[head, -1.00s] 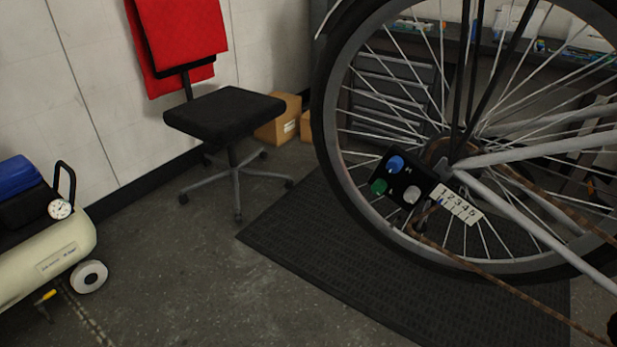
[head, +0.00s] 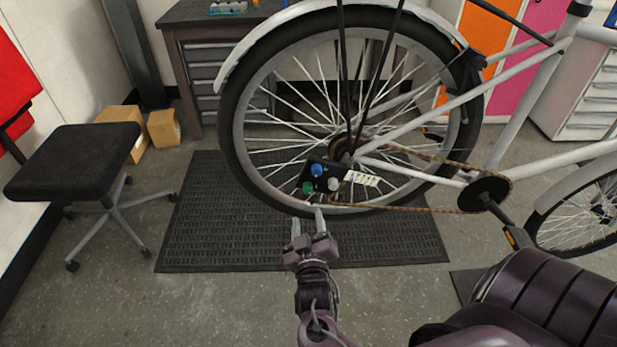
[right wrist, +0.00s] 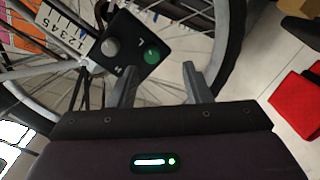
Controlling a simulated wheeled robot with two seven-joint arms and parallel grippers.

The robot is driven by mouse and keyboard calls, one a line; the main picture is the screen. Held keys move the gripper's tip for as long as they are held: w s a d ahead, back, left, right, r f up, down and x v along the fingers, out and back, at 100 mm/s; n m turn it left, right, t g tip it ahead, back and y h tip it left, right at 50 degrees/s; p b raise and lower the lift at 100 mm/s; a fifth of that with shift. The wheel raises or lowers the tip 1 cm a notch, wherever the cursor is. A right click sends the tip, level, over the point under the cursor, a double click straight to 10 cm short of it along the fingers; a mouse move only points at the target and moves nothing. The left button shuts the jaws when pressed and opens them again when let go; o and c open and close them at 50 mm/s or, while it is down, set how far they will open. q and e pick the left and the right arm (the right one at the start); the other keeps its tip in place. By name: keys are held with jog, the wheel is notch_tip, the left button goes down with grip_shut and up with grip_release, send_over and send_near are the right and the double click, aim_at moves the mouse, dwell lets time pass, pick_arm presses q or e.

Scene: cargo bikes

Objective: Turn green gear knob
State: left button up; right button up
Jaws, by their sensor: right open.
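The green gear knob (head: 307,188) sits at the lower left corner of a black control box (head: 322,177) by the rear wheel hub. A blue knob (head: 318,169) and a grey-white knob (head: 333,184) are on the same box. A white numbered scale (head: 361,179) sticks out to its right. My right gripper (head: 307,222) is open and empty, its fingertips just below the green knob. In the right wrist view, the green knob (right wrist: 152,54) lies ahead of and between the two fingers (right wrist: 157,80), apart from them. My left gripper is not in view.
The bicycle's rear wheel (head: 228,120) stands over a black mat (head: 200,215). A black stool (head: 75,170) is at left, with cardboard boxes (head: 163,127) and a drawer bench (head: 190,60) behind. The floor at lower left is clear.

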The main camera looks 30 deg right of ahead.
aim_at(308, 191)
jog(key=shift+h, duration=0.4)
jog(key=x, duration=0.5)
jog(key=r+x, duration=0.1)
jog(key=x, duration=0.2)
jog(key=shift+s+d+r, duration=0.1)
jog(key=shift+p, duration=0.3)
grip_shut()
